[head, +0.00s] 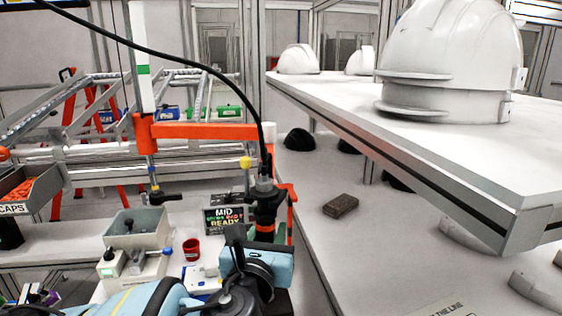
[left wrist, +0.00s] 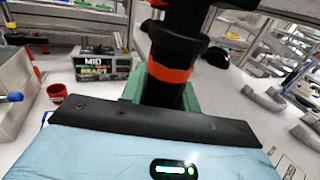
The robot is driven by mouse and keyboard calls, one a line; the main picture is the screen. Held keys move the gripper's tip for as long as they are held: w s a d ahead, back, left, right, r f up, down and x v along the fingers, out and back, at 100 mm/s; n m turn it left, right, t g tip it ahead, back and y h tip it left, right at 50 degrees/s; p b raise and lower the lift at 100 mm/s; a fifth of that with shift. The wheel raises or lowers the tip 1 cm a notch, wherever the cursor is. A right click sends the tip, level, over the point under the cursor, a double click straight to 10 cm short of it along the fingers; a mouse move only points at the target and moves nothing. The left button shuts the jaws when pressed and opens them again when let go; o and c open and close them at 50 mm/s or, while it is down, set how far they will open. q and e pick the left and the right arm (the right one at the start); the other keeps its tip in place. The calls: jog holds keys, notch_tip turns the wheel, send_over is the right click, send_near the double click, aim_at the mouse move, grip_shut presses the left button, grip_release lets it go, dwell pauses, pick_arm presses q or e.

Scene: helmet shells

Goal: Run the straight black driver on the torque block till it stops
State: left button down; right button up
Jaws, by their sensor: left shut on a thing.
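The straight black driver (head: 266,205) stands upright with an orange band low on its body, and a black cable runs from its top. In the left wrist view the driver (left wrist: 175,55) rises just beyond the light-blue gripper body. My right gripper is not in view.
A red cup (head: 192,249) and a grey bin (head: 138,229) are to the left. An orange arm (head: 205,131) crosses above. A white shelf (head: 430,150) with helmet shells (head: 450,60) overhangs at right.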

aim_at(268, 207)
pick_arm(q)
jog(key=shift+f, duration=0.75)
dwell(0.8)
jog(key=shift+r, duration=0.1)
jog(key=shift+r, duration=3.35)
